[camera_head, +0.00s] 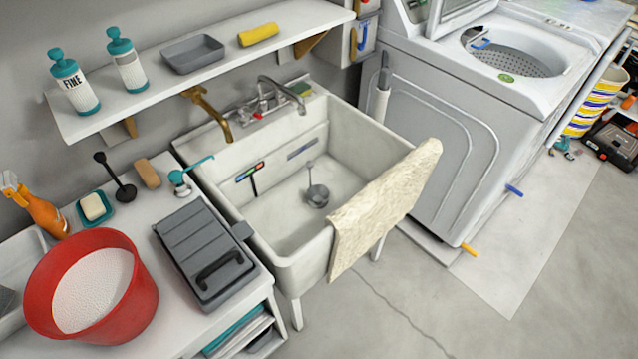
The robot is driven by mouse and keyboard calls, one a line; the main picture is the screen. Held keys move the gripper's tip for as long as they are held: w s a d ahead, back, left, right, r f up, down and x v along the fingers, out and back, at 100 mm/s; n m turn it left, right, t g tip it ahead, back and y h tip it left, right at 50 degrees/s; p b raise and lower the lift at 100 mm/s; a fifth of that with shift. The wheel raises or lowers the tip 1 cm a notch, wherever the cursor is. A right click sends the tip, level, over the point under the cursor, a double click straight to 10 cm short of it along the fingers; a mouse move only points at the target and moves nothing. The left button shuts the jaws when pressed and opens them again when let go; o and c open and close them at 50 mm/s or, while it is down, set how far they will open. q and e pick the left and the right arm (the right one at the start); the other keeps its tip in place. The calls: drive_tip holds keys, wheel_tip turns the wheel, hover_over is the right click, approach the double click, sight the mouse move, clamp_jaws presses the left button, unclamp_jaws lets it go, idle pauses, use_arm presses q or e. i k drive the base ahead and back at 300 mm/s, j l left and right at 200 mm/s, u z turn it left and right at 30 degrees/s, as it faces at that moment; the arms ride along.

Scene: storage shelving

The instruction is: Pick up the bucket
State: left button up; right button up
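A red bucket (142,299) stands upright on the white counter at the lower left of the head view. Its inside shows a pale, speckled surface. No handle shows clearly on it. Neither of my grippers is in the head view, so their state and place are not shown.
A grey case (195,238) lies right of the bucket. An orange spray bottle (38,206), a soap dish (94,209) and a black plunger (118,178) stand behind it. A white sink (308,275) with a draped towel (385,210) is farther right. A shelf (160,92) overhangs the back.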

sight(94, 286)
drive_tip(key=u, duration=0.4)
drive_tip(key=i+l+u, duration=0.1)
drive_tip(key=u, duration=0.35)
drive_tip(key=l+u, duration=0.15)
drive_tip(key=u, duration=0.25)
